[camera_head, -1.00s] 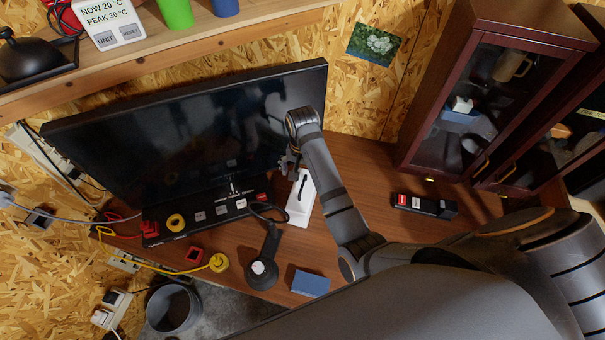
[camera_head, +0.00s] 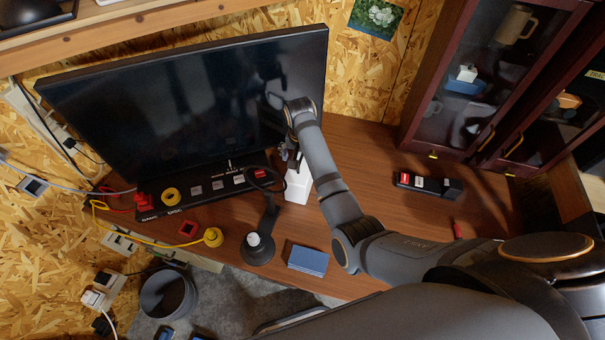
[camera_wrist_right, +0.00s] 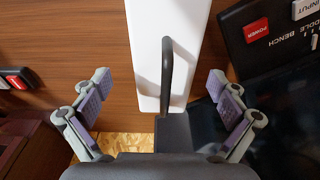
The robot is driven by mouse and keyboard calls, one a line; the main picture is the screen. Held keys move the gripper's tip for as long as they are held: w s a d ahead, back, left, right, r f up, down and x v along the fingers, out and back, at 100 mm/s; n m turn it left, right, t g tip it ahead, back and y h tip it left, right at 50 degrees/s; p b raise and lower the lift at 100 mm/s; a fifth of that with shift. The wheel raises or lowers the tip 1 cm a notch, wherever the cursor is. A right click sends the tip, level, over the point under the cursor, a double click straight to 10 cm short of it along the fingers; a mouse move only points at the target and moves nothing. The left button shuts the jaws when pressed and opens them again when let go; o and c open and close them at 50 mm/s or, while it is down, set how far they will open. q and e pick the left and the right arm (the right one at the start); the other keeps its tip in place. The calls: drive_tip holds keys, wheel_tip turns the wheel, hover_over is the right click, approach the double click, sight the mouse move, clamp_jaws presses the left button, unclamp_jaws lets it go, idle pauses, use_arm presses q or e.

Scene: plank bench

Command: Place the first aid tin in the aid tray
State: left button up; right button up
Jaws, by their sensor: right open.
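A white box (camera_head: 299,187) with a dark loop handle stands on the desk in front of the monitor. No marking shows on it, so I cannot tell surely that it is the first aid tin. In the right wrist view the white box (camera_wrist_right: 185,30) and its handle (camera_wrist_right: 167,75) lie between my fingers. My right gripper (camera_wrist_right: 158,85) is open, with its fingers spread on both sides and apart from the handle. In the head view the right gripper (camera_head: 291,158) is over the box, partly hidden by my arm. No tray is plainly marked as the aid tray. My left gripper is out of view.
The monitor (camera_head: 185,105) stands close behind the gripper, with a black button strip (camera_head: 205,190) below. A dark stand (camera_head: 258,246), a blue block (camera_head: 308,260) and a black switch block (camera_head: 430,186) are on the desk. A glass-door cabinet (camera_head: 480,80) stands right.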

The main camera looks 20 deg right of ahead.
sight(302, 167)
drive_tip(key=shift+s, duration=0.2)
drive_tip(key=shift+w+a+f+p, duration=0.1)
drive_tip(key=shift+w+f+p, duration=0.05)
drive_tip(key=shift+f, duration=0.25)
drive_tip(key=shift+w+f+p, duration=0.1)
drive_tip(key=shift+f+p, duration=0.05)
drive_tip(key=shift+f, duration=0.25)
drive_tip(key=f, duration=0.2)
drive_tip(key=shift+w+f, duration=0.4)
drive_tip(key=shift+f, duration=0.4)
drive_tip(key=shift+c, duration=0.3)
drive_tip(key=c, duration=1.4)
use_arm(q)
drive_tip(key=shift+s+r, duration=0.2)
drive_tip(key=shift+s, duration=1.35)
use_arm(e)
drive_tip(key=shift+w, duration=0.1)
drive_tip(key=c, duration=0.5)
